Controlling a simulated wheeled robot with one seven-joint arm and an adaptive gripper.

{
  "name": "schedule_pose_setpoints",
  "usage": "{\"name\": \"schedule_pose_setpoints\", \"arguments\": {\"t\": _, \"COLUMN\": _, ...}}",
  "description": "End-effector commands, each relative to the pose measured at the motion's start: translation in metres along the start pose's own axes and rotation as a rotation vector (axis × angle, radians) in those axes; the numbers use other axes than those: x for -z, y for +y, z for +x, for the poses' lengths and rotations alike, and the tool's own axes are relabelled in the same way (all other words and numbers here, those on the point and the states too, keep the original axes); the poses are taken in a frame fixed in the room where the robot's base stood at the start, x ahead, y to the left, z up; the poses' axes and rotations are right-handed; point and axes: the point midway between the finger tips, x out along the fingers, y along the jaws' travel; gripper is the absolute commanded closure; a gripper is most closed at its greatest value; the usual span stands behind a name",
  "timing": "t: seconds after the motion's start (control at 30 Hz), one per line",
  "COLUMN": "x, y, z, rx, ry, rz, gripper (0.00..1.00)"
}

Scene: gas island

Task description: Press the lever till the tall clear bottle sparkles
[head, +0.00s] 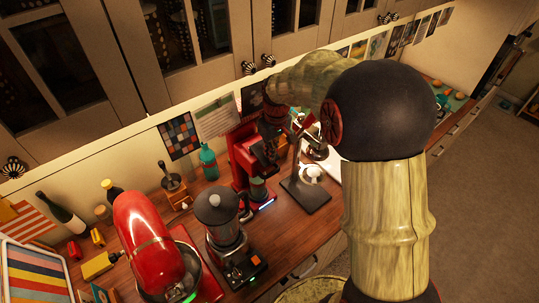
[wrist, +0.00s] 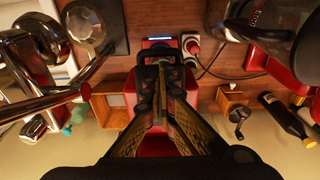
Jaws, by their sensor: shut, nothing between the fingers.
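A red upright machine (head: 240,158) stands on the wooden counter below the wall cabinets. A dark greenish cylinder (head: 258,190) stands at its front, above a bluish-white lit strip. I cannot tell whether this is the tall clear bottle, and I see no bubbles. My gripper (head: 268,158) hangs down at the machine's upper right, dark against it. In the wrist view my shut fingers (wrist: 157,72) lie over the red machine (wrist: 186,112), with nothing between them. They cover much of it. I cannot make out the lever or tell whether the fingers touch it.
A teal bottle (head: 208,162) is near the wall. A dark-based stand (head: 306,195) is close at right. Chrome pipework (wrist: 45,65) lies left in the wrist view.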

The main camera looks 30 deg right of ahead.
Motion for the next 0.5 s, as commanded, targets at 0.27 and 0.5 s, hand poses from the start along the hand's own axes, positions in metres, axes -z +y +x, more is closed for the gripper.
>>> {"name": "schedule_pose_setpoints", "arguments": {"t": 0.27, "x": -0.029, "y": 0.000, "z": -0.011, "rx": 0.001, "ry": -0.004, "rz": 0.001, "gripper": 1.00}}
{"name": "schedule_pose_setpoints", "arguments": {"t": 0.5, "x": -0.029, "y": 0.000, "z": -0.011, "rx": 0.002, "ry": -0.004, "rz": 0.000, "gripper": 1.00}}
